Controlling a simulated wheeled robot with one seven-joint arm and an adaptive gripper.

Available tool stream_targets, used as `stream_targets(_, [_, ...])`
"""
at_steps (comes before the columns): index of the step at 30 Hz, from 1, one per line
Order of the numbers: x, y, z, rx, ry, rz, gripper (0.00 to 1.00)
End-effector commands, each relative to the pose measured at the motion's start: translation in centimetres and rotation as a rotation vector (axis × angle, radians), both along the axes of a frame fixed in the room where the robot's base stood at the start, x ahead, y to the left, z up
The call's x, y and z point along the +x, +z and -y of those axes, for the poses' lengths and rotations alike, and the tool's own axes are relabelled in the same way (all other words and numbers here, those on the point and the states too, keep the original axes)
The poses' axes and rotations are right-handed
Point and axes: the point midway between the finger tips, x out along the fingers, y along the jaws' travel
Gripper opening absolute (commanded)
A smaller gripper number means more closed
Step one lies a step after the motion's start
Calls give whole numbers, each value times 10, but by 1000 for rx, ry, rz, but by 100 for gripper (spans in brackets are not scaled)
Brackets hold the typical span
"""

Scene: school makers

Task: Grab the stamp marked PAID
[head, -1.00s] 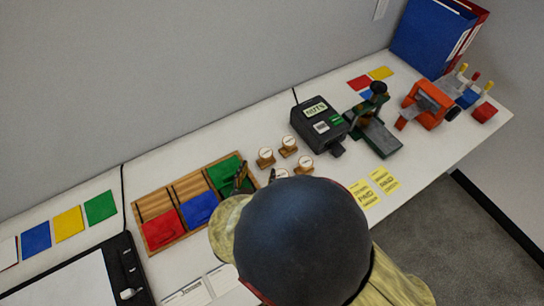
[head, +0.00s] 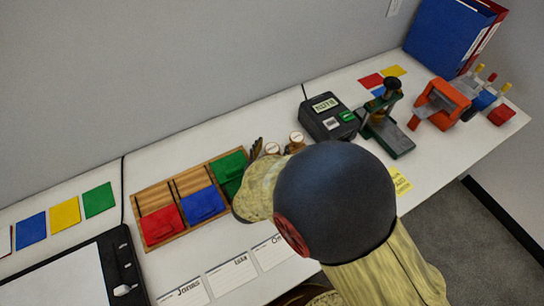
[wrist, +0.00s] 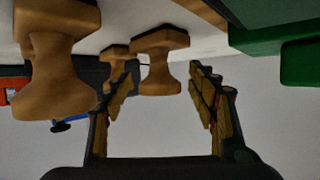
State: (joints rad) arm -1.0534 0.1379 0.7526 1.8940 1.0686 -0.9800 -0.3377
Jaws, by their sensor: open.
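Small wooden stamps with round white tops stand on the white table; one stamp (head: 272,148) and another (head: 296,138) show in the head view beside my gripper. Their lettering is too small to read, so I cannot tell which says PAID. The wrist view looks upside down and shows a near stamp (wrist: 55,50), a middle stamp (wrist: 160,62) and a farther stamp (wrist: 115,55). My gripper (wrist: 163,72) is open and empty, with the middle stamp in line with the gap between its fingers. My arm hides part of the stamp area in the head view.
A wooden tray (head: 150,190) with red, blue and green pads lies left of my gripper. A black device (head: 325,118), a green press (head: 386,125) and an orange machine (head: 437,105) stand to the right. Name cards (head: 232,272) lie in front.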

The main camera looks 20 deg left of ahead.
Motion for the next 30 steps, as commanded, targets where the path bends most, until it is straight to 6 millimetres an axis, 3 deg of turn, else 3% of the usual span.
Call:
stream_targets(4, [0, 1, 0, 0, 0, 0, 57])
stream_targets(30, [0, 0, 0, 0, 0, 0, 9])
